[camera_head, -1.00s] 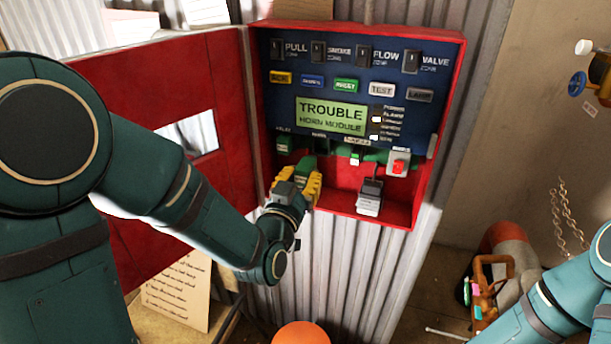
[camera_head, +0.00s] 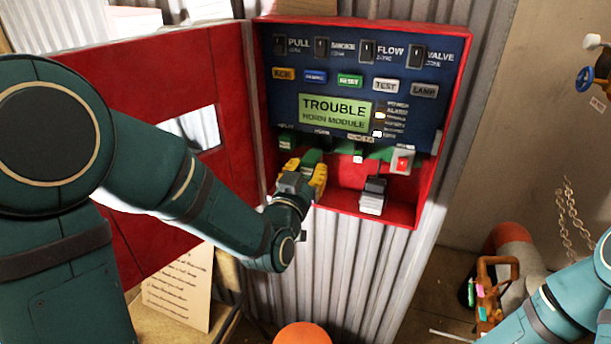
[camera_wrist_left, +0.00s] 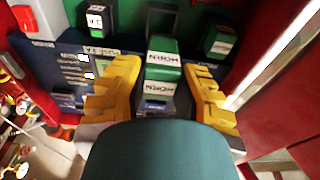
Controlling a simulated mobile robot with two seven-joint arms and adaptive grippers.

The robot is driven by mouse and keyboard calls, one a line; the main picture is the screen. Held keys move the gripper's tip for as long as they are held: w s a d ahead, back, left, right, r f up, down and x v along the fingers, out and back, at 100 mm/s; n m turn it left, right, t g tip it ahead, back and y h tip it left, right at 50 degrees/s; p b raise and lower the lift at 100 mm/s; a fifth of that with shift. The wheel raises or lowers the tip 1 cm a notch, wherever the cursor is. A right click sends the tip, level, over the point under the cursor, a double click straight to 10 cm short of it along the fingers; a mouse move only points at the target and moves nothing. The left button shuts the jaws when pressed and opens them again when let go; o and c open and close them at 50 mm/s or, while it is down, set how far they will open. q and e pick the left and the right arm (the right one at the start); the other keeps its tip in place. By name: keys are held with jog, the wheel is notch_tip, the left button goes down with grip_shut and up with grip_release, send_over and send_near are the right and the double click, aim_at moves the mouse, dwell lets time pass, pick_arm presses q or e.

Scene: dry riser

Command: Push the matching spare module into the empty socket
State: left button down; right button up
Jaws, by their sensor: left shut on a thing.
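The red panel box (camera_head: 450,120) has a blue face with a lit display (camera_head: 335,112) reading "TROUBLE HORN MODULE". My left gripper (camera_head: 306,174), with yellow fingers, is shut on a green module (camera_head: 311,158) at the socket row, just below the horn label (camera_head: 321,131). In the left wrist view my gripper (camera_wrist_left: 161,98) has a finger on either side of the module. Two white "HORN" labels show there, one on a farther green block (camera_wrist_left: 163,52) and one nearer. I cannot tell whether the module is fully seated; the fingers and wrist hide much of the socket. My right gripper is out of view.
A green relay module (camera_head: 287,142) sits just left of the held one. A grey switch block with a red button (camera_head: 402,161) and a black-and-white block (camera_head: 373,195) are to the right. The open red door (camera_head: 190,80) stands behind my left arm.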

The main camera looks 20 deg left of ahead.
pick_arm(q)
jog(key=shift+w+b, duration=0.45)
jog(key=shift+w, duration=1.3)
jog(key=shift+b, duration=1.05)
jog(key=shift+w+d+b, duration=0.1)
jog(key=shift+w+b, duration=0.2)
jog(key=shift+w, duration=1)
dwell(0.7)
jog(key=shift+w, duration=1.1)
jog(key=c, duration=0.7)
grip_release()
jog(key=shift+c, duration=0.2)
